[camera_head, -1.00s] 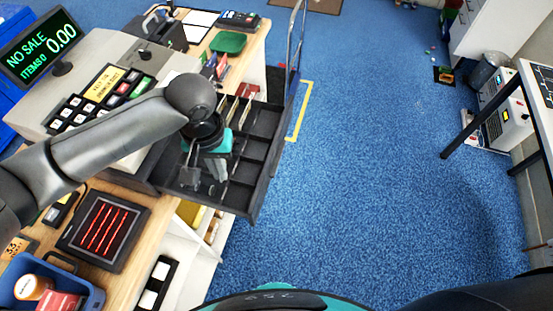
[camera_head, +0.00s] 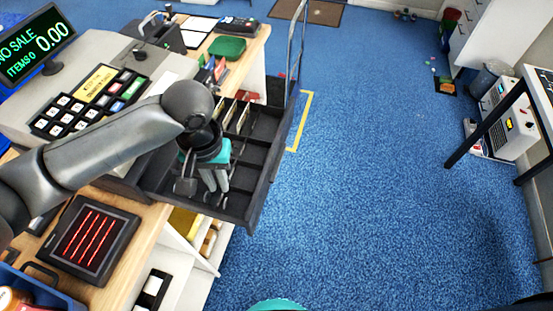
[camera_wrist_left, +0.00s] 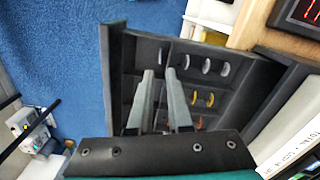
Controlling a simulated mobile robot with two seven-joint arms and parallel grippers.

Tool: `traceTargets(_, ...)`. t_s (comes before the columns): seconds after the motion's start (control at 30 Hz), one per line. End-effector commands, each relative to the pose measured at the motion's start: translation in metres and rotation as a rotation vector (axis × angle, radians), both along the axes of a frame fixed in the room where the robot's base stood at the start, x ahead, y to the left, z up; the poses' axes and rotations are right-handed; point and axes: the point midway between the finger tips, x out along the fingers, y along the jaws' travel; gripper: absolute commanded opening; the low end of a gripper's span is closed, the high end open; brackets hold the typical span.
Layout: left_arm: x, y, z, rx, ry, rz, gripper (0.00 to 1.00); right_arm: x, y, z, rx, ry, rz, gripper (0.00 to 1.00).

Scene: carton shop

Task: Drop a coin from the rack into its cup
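The open cash drawer (camera_head: 262,172) sticks out from under the register. In the left wrist view, coins stand in rows in its compartments: silver coins (camera_wrist_left: 208,66), gold coins (camera_wrist_left: 210,99) and a partly hidden copper coin (camera_wrist_left: 198,122). My left gripper (camera_head: 215,190) is over the near part of the drawer, fingers pointing down. In the left wrist view, my left gripper (camera_wrist_left: 160,75) has its two fingers apart with no coin visible between them. I cannot make out a cup. My right gripper is not in view.
The register keypad (camera_head: 91,100) and display (camera_head: 35,45) are at the left. A dark tray with red lines (camera_head: 90,235) lies on the counter. A green dish (camera_head: 227,47) sits behind the drawer. A metal frame (camera_head: 296,50) stands beyond it.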

Motion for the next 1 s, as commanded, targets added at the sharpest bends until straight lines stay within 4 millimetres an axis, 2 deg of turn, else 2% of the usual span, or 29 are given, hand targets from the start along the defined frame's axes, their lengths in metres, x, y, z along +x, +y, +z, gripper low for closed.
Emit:
traceTargets(0.03,0.0,0.0,0.0,0.0,0.0,0.0,0.24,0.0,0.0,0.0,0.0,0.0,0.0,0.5)
traceTargets(0.17,0.0,0.0,0.0,0.0,0.0,0.0,0.37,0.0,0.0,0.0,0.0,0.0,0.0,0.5)
traceTargets(0.4,0.0,0.0,0.0,0.0,0.0,0.0,0.37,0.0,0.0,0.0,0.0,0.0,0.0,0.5)
traceTargets(0.53,0.0,0.0,0.009,-0.001,-0.002,0.0,0.37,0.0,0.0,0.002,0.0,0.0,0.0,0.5)
traceTargets(0.67,0.001,0.0,0.031,-0.002,-0.004,-0.001,0.37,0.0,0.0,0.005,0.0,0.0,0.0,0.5)
traceTargets(1.0,0.001,-0.001,0.112,-0.002,-0.004,-0.001,0.37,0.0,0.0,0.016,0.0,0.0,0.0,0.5)
